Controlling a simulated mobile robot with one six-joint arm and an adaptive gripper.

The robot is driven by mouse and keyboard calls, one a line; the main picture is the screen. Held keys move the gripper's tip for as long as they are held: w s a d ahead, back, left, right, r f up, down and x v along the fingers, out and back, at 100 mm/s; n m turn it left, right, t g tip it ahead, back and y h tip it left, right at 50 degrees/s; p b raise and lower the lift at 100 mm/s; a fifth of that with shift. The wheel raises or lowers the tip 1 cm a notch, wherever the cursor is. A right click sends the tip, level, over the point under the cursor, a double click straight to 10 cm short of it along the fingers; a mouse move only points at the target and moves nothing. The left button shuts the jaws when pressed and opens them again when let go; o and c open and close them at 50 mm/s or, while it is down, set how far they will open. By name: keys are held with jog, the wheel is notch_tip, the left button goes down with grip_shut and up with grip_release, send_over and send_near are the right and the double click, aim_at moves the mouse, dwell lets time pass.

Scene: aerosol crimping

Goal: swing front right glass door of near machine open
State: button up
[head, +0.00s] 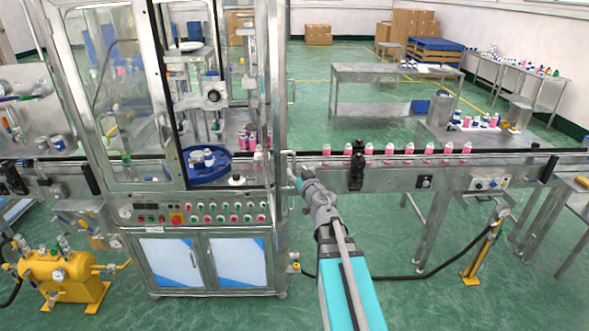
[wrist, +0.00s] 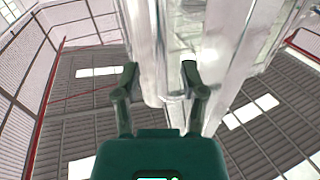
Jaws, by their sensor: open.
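The near machine (head: 195,210) is a steel cabinet with a glazed upper part. Its front right bay (head: 225,110) shows its inside clearly; I cannot tell how far its glass door stands from the frame. A steel corner post (head: 278,95) bounds this bay on the right. Contact cannot be made out.
A conveyor (head: 400,170) with several pink bottles runs right from the machine, close to my gripper. A control panel (head: 200,212) lies below the bay. A blue tray (head: 205,170) is inside.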

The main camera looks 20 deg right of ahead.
jog(key=s, duration=0.4)
jog(key=shift+s+a, duration=0.1)
jog(key=shift+s, duration=0.1)
jog(key=shift+h, duration=0.3)
jog(key=s+a+f+m+g+h+b, duration=0.1)
jog(key=s+f+m+g+h+b, duration=0.3)
jog(key=f, duration=0.5)
jog(key=s+a+f+m+g+h+b, duration=0.1)
jog(key=f+m+g+h+b, duration=0.1)
jog(key=f+g, duration=0.55)
jog(key=s+a+f+n+g+y+b, duration=0.1)
jog(key=s+a+f+n+g+y, duration=0.2)
jog(key=s+a+f, duration=0.2)
jog(key=s+a+f+n+g+y+b, duration=0.2)
jog(key=s+a+f, duration=0.4)
jog(key=a, duration=0.5)
jog(key=shift+s+a+f+n+g+y, duration=0.2)
jog(key=shift+n+g+y, duration=0.5)
jog(key=shift+y, duration=0.3)
